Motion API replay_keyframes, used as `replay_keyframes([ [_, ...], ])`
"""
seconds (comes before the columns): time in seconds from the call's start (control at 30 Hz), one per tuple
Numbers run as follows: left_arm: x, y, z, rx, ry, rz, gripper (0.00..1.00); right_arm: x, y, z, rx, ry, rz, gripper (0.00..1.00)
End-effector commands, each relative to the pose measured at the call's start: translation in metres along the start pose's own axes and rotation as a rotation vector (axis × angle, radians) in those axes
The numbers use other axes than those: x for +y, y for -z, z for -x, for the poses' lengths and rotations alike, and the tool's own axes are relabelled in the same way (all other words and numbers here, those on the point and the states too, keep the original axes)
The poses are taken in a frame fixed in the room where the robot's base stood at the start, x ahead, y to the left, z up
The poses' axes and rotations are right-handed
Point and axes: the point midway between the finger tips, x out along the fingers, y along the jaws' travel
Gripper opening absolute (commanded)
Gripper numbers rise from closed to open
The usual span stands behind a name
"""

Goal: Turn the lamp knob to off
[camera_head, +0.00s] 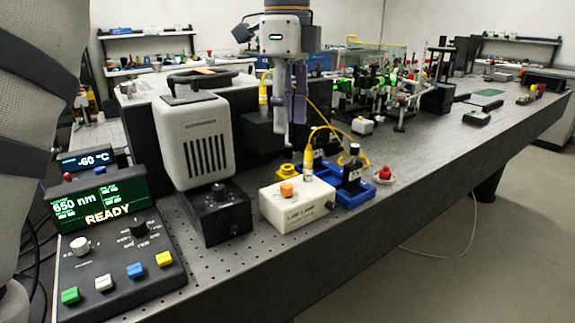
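A white box (302,207) with a printed label, too small to read surely, sits at the table's near edge. An orange knob (287,189) is on its top, and a yellow cable plug stands beside the knob. A white vented housing (193,138) stands on a black base with a dark knob (218,191) on top. I cannot tell for sure which is the lamp knob. My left gripper (290,130) points down, above and behind the white box, clear of both knobs. Its fingers look close together, but the gap is unclear. My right gripper is not in view.
A control panel (112,276) with a READY display (105,209), knobs and coloured buttons is at front left. A red button (384,173) and optics stand farther along the perforated table.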

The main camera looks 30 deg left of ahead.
Motion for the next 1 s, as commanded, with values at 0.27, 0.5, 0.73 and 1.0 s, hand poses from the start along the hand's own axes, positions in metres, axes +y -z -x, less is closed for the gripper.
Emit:
replay_keyframes([
  [0.27,0.003,-0.001,-0.05,0.0,0.001,0.001,0.38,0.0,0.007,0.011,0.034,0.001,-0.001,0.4],
  [0.5,0.001,-0.001,-0.103,0.0,0.002,0.002,0.38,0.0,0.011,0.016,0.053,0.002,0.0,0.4],
  [0.73,0.001,0.0,-0.119,0.0,0.002,0.001,0.38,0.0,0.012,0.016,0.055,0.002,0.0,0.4],
  [1.0,0.001,0.0,-0.119,0.0,0.002,0.001,0.15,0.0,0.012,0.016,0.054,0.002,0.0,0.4],
])
